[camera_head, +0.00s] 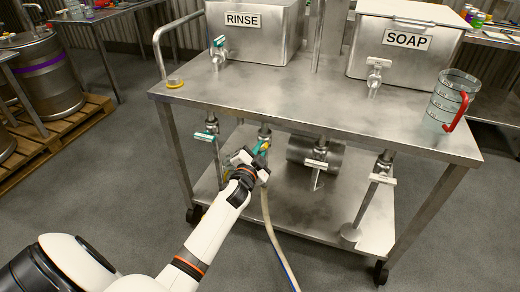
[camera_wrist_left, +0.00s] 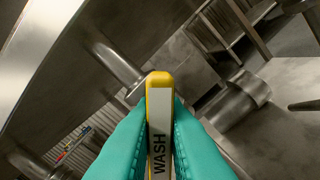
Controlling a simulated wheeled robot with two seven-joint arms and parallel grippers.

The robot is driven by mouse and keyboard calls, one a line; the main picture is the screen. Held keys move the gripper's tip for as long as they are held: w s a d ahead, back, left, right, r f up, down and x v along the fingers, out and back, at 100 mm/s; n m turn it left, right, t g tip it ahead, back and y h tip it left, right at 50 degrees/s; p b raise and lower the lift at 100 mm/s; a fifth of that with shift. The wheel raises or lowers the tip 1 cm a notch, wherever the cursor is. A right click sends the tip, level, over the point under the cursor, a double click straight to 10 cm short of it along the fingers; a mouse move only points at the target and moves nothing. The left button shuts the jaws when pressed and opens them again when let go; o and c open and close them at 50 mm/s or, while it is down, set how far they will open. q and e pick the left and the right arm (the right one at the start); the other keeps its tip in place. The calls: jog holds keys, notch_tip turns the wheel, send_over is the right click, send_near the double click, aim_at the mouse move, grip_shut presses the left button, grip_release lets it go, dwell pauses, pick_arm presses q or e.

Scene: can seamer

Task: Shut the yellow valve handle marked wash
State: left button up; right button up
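The yellow valve handle (camera_wrist_left: 160,79) carries a white label reading WASH, seen between the teal fingers in the left wrist view. In the head view only a small yellow bit of the handle (camera_head: 265,146) shows, under the front edge of the steel table. My left gripper (camera_head: 260,150) reaches it from the front. In the wrist view, the fingers of my left gripper (camera_wrist_left: 160,110) lie against both sides of the handle and appear shut on it. Most of the valve is hidden behind the gripper. My right gripper is not in view.
A green-handled valve (camera_head: 204,136) is just left of the gripper, and white-handled valves (camera_head: 316,164) (camera_head: 383,179) are to the right. A hose (camera_head: 268,225) hangs below. The RINSE tank (camera_head: 252,45), SOAP tank (camera_head: 400,65) and a red-handled jug (camera_head: 446,100) stand on the steel tabletop (camera_head: 300,110).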

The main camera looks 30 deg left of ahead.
pick_arm(q)
jog(key=o, duration=0.4)
